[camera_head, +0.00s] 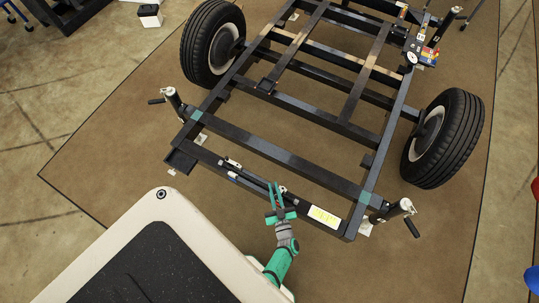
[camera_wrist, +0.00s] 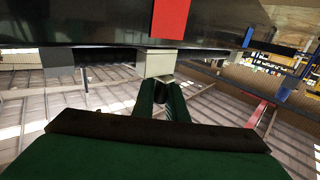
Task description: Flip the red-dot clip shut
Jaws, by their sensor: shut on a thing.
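My gripper (camera_head: 275,187) reaches up to the near crossbar of the black trailer frame (camera_head: 268,160), its green fingers close together at the bar. In the wrist view the fingers (camera_wrist: 162,86) point at a pale metal block, the clip (camera_wrist: 159,63), under the dark bar. They are closed on its small lower end, which they partly hide. A red patch (camera_wrist: 171,18) marks the bar just above the clip. In the head view the clip is too small and covered to make out its position clearly.
A white-edged platform (camera_head: 130,215) with a dark top lies at the lower left. Jacks stand at the left (camera_head: 174,98) and right (camera_head: 403,209) corners, with tyres (camera_head: 447,138) beyond.

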